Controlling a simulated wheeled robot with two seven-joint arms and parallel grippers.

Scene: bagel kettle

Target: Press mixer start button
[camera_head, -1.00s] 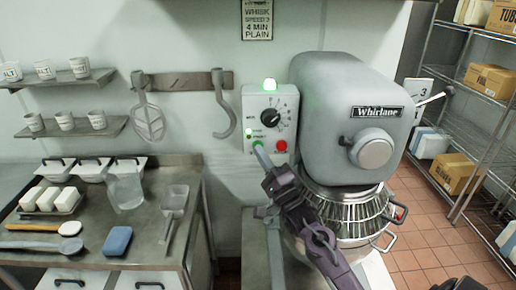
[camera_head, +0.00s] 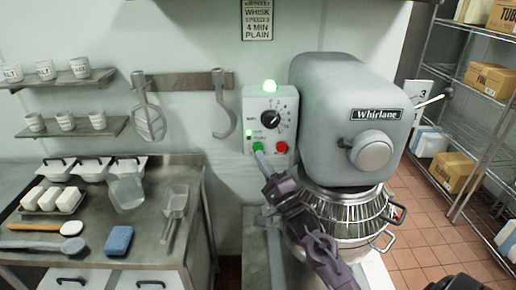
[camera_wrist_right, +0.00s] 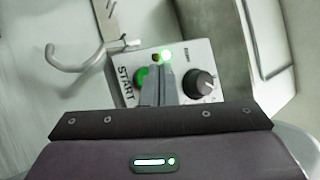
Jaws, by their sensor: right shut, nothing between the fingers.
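The mixer (camera_head: 350,120) is grey and stands at the back wall. Its control box (camera_head: 250,105) carries a green start button (camera_head: 258,146), a red button (camera_head: 282,147) and a black dial (camera_head: 275,119). My right gripper (camera_head: 262,157) is shut and empty, its tip just below and in front of the green button. In the right wrist view the shut fingers (camera_wrist_right: 164,84) partly overlap the green button (camera_wrist_right: 142,76) beside the START label. Whether they touch is not clear. A green lamp (camera_head: 269,86) on the box is lit. My left gripper is not in view.
The metal bowl with its wire guard (camera_head: 350,215) sits under the mixer head. A steel table (camera_head: 150,230) holds butter blocks, a jug and a blue sponge. A shelf rack (camera_head: 470,130) stands at right.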

